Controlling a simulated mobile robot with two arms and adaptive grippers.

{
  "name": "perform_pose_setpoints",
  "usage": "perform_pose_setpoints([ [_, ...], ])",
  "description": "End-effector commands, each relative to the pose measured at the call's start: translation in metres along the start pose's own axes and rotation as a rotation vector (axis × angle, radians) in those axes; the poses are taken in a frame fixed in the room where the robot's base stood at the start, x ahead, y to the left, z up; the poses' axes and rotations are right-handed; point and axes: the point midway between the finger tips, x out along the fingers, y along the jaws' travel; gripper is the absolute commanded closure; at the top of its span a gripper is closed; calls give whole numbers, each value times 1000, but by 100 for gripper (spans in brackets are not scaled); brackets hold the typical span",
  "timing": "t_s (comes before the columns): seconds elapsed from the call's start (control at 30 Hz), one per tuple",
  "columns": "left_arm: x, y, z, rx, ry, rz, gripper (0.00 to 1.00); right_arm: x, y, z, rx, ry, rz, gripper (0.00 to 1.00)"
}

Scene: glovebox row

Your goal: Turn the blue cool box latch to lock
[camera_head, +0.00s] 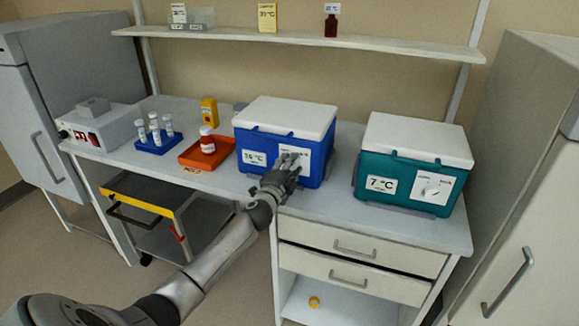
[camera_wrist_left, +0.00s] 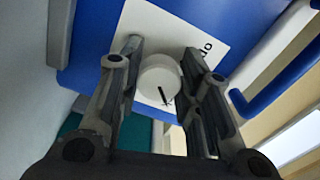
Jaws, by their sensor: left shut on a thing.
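The blue cool box (camera_head: 262,141) stands on the bench with its white lid down and a 16 °C label on its front. My left gripper (camera_head: 288,163) is at the right part of its front, covering most of the white latch plate (camera_head: 296,150). In the left wrist view, the round white latch knob (camera_wrist_left: 158,76) with a black mark sits between the two fingers of my left gripper (camera_wrist_left: 161,62), which is shut on it. The plate's lettering is mostly hidden, so the latch setting cannot be read. My right gripper is not in view.
A teal cool box (camera_head: 400,166) with its own latch stands to the right. An orange tray (camera_head: 190,155) with a bottle and a blue vial rack (camera_head: 150,147) stand to the left. A shelf (camera_head: 300,38) runs above. Drawers (camera_head: 350,247) lie below the bench top.

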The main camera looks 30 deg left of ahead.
Motion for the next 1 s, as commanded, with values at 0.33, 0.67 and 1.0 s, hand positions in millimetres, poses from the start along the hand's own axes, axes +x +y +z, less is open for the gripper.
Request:
perform_pose_setpoints([
  [0.33,0,1,0,0,1,1,46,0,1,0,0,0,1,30],
  [0.67,-10,1,0,0,1,1,46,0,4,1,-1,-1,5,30],
  [1.0,-68,2,0,1,2,3,46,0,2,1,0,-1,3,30],
])
